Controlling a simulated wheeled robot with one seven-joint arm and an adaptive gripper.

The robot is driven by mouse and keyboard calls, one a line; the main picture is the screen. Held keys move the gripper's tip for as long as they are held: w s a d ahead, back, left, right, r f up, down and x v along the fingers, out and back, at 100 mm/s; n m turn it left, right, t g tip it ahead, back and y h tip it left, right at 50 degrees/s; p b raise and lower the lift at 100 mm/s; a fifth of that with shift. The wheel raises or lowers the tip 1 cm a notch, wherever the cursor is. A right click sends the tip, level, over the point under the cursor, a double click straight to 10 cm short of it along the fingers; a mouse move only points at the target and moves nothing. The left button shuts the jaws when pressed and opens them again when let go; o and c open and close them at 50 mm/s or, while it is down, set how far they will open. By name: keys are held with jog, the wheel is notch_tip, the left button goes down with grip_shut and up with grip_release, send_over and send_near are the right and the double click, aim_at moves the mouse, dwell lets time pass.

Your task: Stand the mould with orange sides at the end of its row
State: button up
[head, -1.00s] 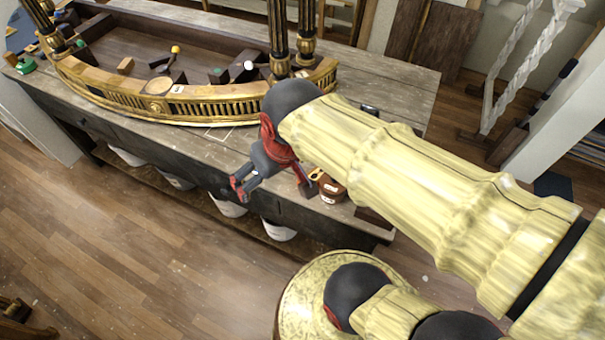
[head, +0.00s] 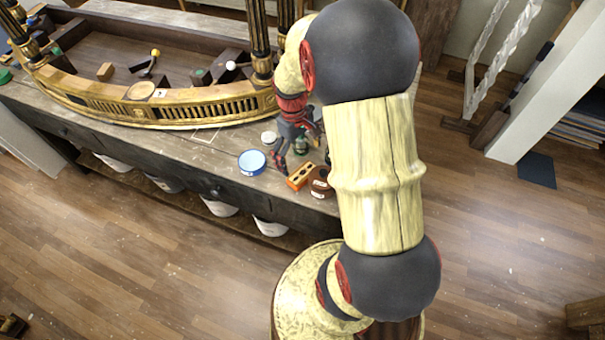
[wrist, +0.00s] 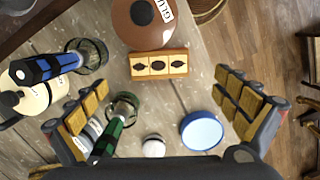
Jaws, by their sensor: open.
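The mould with orange sides (head: 300,176) is a small block near the front edge of the bench. In the wrist view (wrist: 159,65) its pale top shows three dark hollows. My gripper (head: 297,150) hangs over the bench close to the mould, pointing down. In the wrist view my gripper (wrist: 161,85) is open and empty, with the mould apart from both fingers and lying between their lines, towards the glue pot. I cannot make out a row of moulds for certain.
A brown glue pot (wrist: 143,22) stands right beside the mould. A blue-rimmed dish (wrist: 202,131), a white-topped item (wrist: 153,146), a green-handled tool in a glass (wrist: 110,138) and a blue-handled one (wrist: 45,68) are close around. The gilt console (head: 150,108) fills the bench's left.

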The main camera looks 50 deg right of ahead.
aim_at(302, 173)
jog(key=shift+w+d+f, duration=0.1)
jog(key=shift+d+f, duration=0.1)
jog(key=shift+f, duration=0.1)
jog(key=f, duration=0.2)
jog(key=f+b, duration=0.1)
jog(key=f, duration=0.2)
jog(key=f+b, duration=0.1)
jog(key=f, duration=0.1)
jog(key=shift+s+a+f, duration=0.1)
jog(key=shift+s+f, duration=0.1)
jog(key=shift+s, duration=0.2)
jog(key=shift+c, duration=1.2)
jog(key=c, duration=1.1)
jog(key=shift+c, duration=0.4)
